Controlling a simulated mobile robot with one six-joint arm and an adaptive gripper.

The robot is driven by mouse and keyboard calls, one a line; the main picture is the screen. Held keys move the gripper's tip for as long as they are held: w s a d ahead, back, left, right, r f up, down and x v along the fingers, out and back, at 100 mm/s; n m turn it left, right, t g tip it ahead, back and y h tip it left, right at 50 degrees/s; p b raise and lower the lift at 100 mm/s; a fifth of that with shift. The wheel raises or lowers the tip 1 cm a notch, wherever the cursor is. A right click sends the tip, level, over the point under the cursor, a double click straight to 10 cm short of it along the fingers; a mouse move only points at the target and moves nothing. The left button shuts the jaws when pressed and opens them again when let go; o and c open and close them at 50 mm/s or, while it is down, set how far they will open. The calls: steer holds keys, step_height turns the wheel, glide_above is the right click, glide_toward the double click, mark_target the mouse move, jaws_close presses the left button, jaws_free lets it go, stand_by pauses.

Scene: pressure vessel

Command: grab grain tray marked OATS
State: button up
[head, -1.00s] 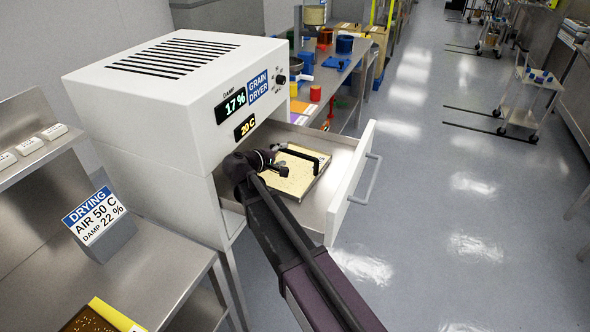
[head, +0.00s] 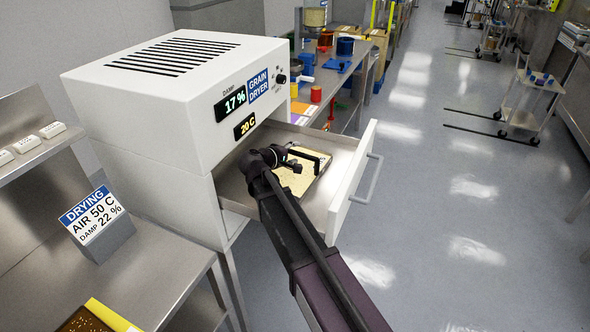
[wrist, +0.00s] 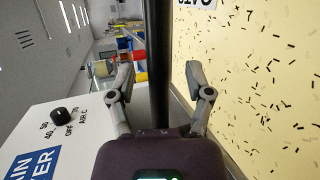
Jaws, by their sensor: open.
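The grain tray (head: 308,178) lies in the open dryer drawer, filled with pale grain with dark flecks. In the wrist view the tray (wrist: 255,90) fills the right side. A partly cut-off, upside-down label (wrist: 195,3) at the top edge seems to read OATS. The tray's black handle bar (wrist: 158,30) runs between the two fingers of my gripper (wrist: 158,72). My gripper is open, one finger on each side of the bar, with gaps showing. In the head view my gripper (head: 293,163) is at the handle (head: 307,153), and my arm hides part of the tray.
The drawer front (head: 352,185) stands to the right of my arm. The white grain dryer (head: 175,95) rises at the left, its dial (wrist: 62,115) showing close by in the wrist view. A DRYING sign (head: 95,222) stands on the steel bench.

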jaws_close()
steer(key=shift+r, duration=0.2)
stand_by(0.5)
step_height(320, 180, up, 10)
steer(key=p, duration=1)
steer(key=shift+f, duration=0.25)
stand_by(0.4)
